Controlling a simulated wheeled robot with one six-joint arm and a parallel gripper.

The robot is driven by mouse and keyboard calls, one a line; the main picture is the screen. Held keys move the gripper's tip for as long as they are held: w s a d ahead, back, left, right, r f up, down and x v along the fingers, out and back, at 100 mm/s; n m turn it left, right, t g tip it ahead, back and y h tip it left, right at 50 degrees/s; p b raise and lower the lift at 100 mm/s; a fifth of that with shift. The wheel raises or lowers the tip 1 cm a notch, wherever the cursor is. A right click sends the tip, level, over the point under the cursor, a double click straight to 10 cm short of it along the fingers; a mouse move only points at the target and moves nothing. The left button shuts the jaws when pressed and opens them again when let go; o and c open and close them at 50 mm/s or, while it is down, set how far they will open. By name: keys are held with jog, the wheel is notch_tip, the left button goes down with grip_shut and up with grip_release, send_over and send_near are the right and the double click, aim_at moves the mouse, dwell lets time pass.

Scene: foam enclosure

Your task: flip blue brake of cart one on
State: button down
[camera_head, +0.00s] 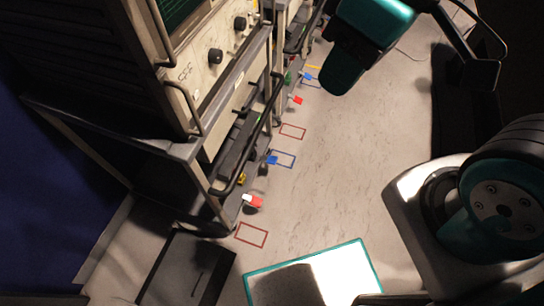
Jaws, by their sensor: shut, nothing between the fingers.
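The near cart (165,149) stands at the left and carries instruments. A blue brake tab (272,160) sticks out low by its far wheel, beside a blue outline on the floor (285,159). A red brake tab (253,201) sits at its near wheel. A second cart stands behind, with another blue tab (308,77) and a red tab (297,100) near the floor. No label shows which cart is cart one. I cannot tell whether either blue brake is on or off. My arm shows at the top and right, but I cannot make out my gripper's fingertips.
Red floor outlines (251,235) mark spots beside the carts. A teal-edged white panel (345,272) is at the bottom, beside a dark flat object (185,270). A blue wall (45,190) is at the left. The pale floor (340,180) right of the carts is clear.

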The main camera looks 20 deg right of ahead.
jog(key=w+d+f+m+t+h+b, duration=0.15)
jog(key=w+d+f+b, duration=0.25)
jog(key=f+b, duration=1.15)
jog(key=w+d+f+m+h+b, duration=0.15)
jog(key=w+d+f+b, duration=0.25)
jog(key=f+b, duration=1.15)
jog(key=w+d+f+m+t+b, duration=0.1)
jog(key=w+d+f+m+b, duration=0.3)
jog(key=f+b, duration=1.15)
jog(key=n+g, duration=0.2)
jog(key=n, duration=0.9)
send_over(274, 159)
notch_tip(274, 159, down, 27)
jog(key=shift+s+d+r, duration=0.2)
jog(key=shift+s+d, duration=0.05)
jog(key=shift+s, duration=0.1)
jog(key=shift+t, duration=0.25)
jog(key=f+b, duration=0.2)
jog(key=f, duration=0.2)
jog(key=f+b, duration=0.3)
jog(key=f, duration=0.1)
jog(key=f+b, duration=0.3)
jog(key=f, duration=0.1)
jog(key=shift+w+a+f, duration=0.25)
jog(key=shift+a, duration=0.1)
jog(key=shift+s+d+f+b, duration=0.15)
jog(key=shift+d+f+b, duration=0.05)
jog(key=shift+f+b, duration=0.45)
